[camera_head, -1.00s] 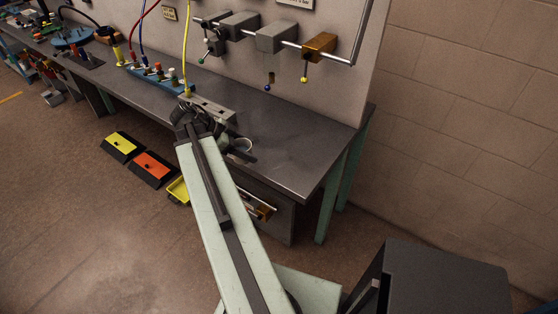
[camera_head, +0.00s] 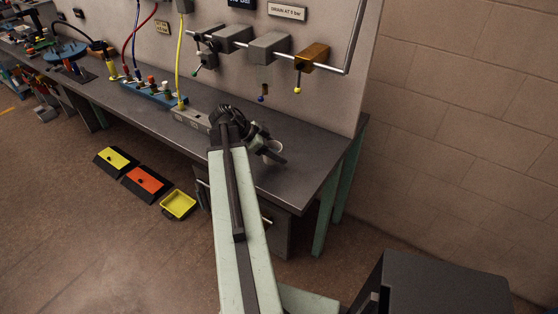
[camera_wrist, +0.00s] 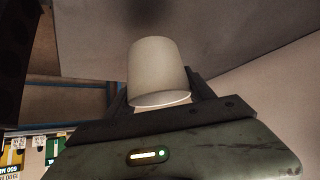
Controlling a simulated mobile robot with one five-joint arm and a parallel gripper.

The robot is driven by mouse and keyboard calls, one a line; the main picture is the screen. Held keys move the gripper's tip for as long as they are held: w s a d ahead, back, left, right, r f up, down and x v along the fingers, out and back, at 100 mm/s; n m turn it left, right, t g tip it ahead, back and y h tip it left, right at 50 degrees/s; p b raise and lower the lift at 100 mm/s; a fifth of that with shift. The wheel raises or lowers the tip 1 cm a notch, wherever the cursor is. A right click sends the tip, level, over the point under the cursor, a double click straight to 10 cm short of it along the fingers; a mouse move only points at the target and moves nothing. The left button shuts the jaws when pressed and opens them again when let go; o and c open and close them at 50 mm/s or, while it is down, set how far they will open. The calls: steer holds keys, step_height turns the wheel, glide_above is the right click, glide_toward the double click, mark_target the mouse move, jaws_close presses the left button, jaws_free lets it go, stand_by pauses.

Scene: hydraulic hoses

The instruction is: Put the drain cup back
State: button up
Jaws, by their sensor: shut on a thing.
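The drain cup (camera_wrist: 158,66) is a plain off-white cup. It fills the upper middle of the wrist view, between the two dark fingers of my gripper (camera_wrist: 158,92), which is shut on it. In the head view my gripper (camera_head: 270,152) is at the end of my arm, over the right part of the bench, and the pale cup (camera_head: 274,146) shows partly behind the fingers. I cannot tell its exact height above the bench top.
The grey bench (camera_head: 310,150) is clear on the right. A rail with grey valve blocks (camera_head: 269,47) and a brass block (camera_head: 311,57) hangs on the panel above. A yellow tray (camera_head: 178,205) and an orange-topped block (camera_head: 148,180) are on the floor in front.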

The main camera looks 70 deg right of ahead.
mark_target(280, 165)
steer(key=shift+s+d, duration=0.15)
steer(key=shift+d, duration=0.15)
steer(key=f+b, duration=0.3)
steer(key=shift+s+d+f, duration=0.2)
steer(key=shift+s+d, duration=0.05)
steer(key=shift+f+b, duration=0.4)
steer(key=shift+b, duration=0.15)
steer(key=shift+r, duration=0.25)
steer(key=shift+f, duration=0.15)
steer(key=o, duration=1.5)
